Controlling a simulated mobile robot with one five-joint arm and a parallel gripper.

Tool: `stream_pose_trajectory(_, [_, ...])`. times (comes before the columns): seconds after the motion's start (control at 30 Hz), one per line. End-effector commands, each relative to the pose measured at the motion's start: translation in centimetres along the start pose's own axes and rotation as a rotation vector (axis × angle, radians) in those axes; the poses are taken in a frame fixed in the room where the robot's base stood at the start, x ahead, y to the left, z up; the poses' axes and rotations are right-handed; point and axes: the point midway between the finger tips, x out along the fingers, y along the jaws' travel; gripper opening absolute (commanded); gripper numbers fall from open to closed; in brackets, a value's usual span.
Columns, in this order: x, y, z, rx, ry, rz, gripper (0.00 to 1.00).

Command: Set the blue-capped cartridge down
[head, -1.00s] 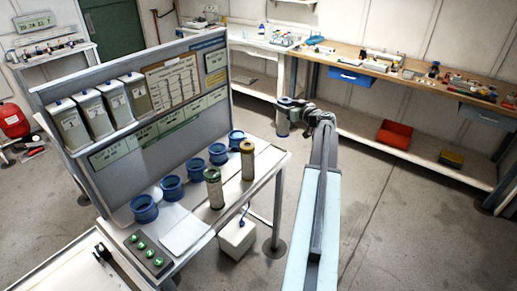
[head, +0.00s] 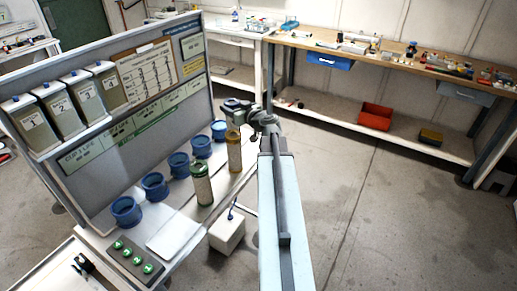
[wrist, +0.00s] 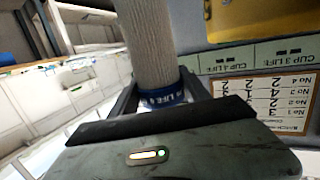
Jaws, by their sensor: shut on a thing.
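The blue-capped cartridge (wrist: 150,45) is in my gripper (wrist: 150,100). The wrist view shows its pale ribbed body running up out of the picture and its blue cap (wrist: 165,95) between my fingers. In the head view my gripper (head: 238,106) is above the far right end of the white bench (head: 185,222). There the cartridge is mostly hidden behind the yellow-capped cartridge (head: 234,155) and my gripper. I cannot tell whether its lower end touches anything.
A green-capped cartridge (head: 201,187) stands nearer on the bench. Several blue cups (head: 155,186) line the panel (head: 110,150). An ochre object (wrist: 262,20) is close by in the wrist view. A white box (head: 227,234) is below the bench. Open floor (head: 400,220) lies right.

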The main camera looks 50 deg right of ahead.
Motion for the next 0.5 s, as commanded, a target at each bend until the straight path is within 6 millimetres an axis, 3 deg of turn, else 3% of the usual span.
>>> stream_pose_trajectory(0.03, [-0.7, -2.4, 1.3, -0.001, 0.002, 0.000, 0.00])
stream_pose_trajectory(0.1, [-1.0, -3.9, 1.6, 0.001, 0.003, 0.005, 0.00])
stream_pose_trajectory(0.23, [-1.1, -4.8, 1.6, 0.001, 0.005, 0.011, 0.00])
stream_pose_trajectory(0.37, [-0.9, -3.8, 1.6, 0.002, 0.005, 0.013, 0.00])
stream_pose_trajectory(0.5, [-1.0, 0.1, 2.1, 0.001, 0.004, 0.015, 0.00])
